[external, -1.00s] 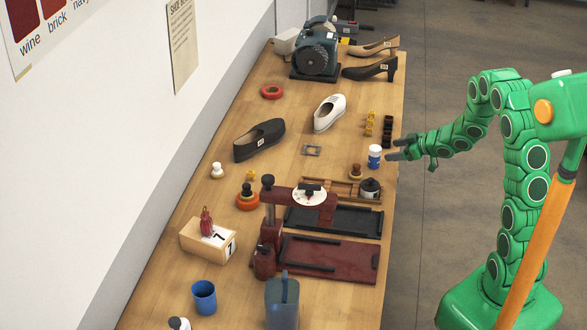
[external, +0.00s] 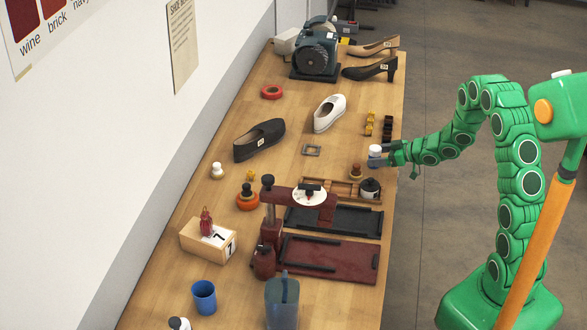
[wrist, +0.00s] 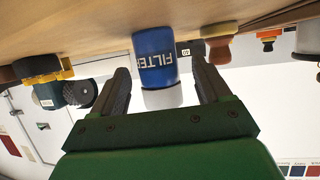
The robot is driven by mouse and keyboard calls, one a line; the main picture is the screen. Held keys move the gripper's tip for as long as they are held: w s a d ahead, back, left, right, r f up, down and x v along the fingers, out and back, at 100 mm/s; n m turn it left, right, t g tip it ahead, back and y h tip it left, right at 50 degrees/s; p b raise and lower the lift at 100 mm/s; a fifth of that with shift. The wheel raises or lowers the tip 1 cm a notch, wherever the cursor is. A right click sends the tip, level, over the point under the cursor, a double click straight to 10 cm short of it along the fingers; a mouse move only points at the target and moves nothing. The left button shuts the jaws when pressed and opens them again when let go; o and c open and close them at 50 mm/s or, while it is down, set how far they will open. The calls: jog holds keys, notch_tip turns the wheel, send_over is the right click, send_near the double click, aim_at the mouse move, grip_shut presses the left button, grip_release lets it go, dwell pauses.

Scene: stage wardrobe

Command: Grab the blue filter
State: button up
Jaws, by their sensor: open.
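The blue filter (external: 375,160) is a small blue cylinder with a white top, standing on the wooden table near its right edge. In the wrist view the filter (wrist: 155,58) appears upside down, with its "FILTER" label facing me. My gripper (external: 378,157) is at the filter, and its arm hides part of the blue body in the external view. In the wrist view my gripper (wrist: 158,82) is open, with one finger on each side of the filter's white part. A gap shows between each finger and the filter.
A brown-topped stamp (external: 356,172) stands close by the filter, and it also shows in the wrist view (wrist: 219,42). A wooden tray (external: 340,188) with a dark pot (external: 370,187) lies nearer the camera.

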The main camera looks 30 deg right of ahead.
jog(key=shift+x, duration=1.45)
jog(key=shift+r, duration=0.1)
jog(key=shift+c, duration=0.2)
jog(key=c, duration=1)
jog(key=shift+r, duration=0.1)
jog(key=shift+c, duration=0.2)
jog(key=shift+r, duration=0.55)
jog(key=s+r, duration=1.1)
jog(key=s, duration=0.1)
jog(key=shift+a, duration=0.2)
jog(key=shift+s, duration=0.15)
